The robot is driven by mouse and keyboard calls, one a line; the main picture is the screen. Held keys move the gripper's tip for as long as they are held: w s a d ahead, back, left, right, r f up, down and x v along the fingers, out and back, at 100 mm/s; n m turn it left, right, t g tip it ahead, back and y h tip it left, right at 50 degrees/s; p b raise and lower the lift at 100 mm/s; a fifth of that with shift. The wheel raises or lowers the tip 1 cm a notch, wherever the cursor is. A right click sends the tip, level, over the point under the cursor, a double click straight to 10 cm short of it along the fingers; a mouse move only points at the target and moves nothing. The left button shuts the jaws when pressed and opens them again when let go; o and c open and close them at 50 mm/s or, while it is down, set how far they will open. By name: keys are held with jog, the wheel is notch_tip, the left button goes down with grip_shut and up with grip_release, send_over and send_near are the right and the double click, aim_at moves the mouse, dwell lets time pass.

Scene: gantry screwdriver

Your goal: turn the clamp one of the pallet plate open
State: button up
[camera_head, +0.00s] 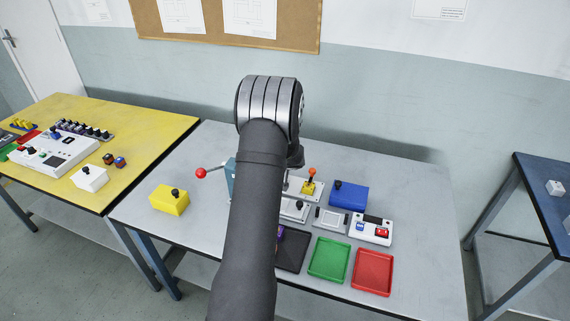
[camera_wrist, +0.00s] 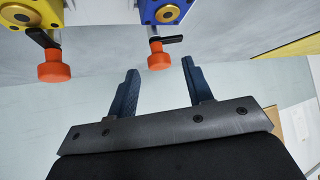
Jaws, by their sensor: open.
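In the wrist view, a blue clamp (camera_wrist: 148,12) with a black lever and an orange knob (camera_wrist: 160,61) shows at the top. The knob appears between the two fingertips of my open gripper (camera_wrist: 160,67), with no visible contact. A yellow clamp (camera_wrist: 42,14) with its own black lever and orange knob (camera_wrist: 54,72) is to the left, outside the fingers. In the head view, a yellow clamp (camera_head: 307,188) with an orange knob stands right of my arm. My gripper and the blue clamp are hidden there behind my arm. I cannot make out the pallet plate clearly.
A black tray (camera_head: 292,256), a green tray (camera_head: 328,246) and a red tray (camera_head: 374,259) lie along the front. A blue box (camera_head: 349,195) and a white button box (camera_head: 371,229) stand to the right.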

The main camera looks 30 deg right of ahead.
jog(key=shift+w+f, duration=0.3)
jog(key=c, duration=1)
jog(key=shift+a+m+g+h, duration=0.15)
jog(key=shift+m+g+h, duration=0.15)
jog(key=shift+m+h, duration=0.4)
jog(key=shift+m, duration=0.4)
jog(key=shift+m+h, duration=0.4)
jog(key=o, duration=1)
jog(key=shift+w, duration=0.1)
